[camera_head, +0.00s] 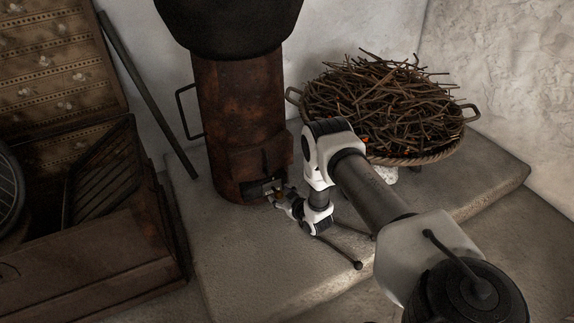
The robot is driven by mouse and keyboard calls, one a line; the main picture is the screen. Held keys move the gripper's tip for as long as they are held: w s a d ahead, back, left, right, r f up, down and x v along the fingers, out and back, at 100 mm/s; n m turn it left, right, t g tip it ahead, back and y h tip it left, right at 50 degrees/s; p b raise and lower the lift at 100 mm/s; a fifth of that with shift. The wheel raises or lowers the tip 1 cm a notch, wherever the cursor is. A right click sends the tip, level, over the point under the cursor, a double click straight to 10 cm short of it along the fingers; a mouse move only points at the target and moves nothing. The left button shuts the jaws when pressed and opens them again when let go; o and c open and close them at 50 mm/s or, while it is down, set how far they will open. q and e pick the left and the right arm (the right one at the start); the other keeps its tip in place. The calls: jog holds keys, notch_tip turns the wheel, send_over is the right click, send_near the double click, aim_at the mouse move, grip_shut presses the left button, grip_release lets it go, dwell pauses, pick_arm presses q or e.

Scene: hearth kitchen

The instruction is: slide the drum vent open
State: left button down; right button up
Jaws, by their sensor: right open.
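The rusty brown drum (237,108) stands upright on the stone ledge, with a dark pot on top. A small vent opening (257,190) shows low on its front, with a raised panel (255,162) just above it. My right gripper (279,191) is open at the right side of the vent opening. It is small in the picture, and I cannot tell if it touches the vent. The right arm partly covers the area right of the drum. My left gripper is not in view.
A wide basket of twigs (385,108) stands right of the drum. A thin rod (340,250) lies on the stone ledge (240,270). A dark pot (232,25) tops the drum. An open wooden chest (90,250) is at left, with a leaning pole (145,90) behind.

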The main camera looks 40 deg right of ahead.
jog(key=v, duration=1.1)
jog(key=shift+s, duration=0.1)
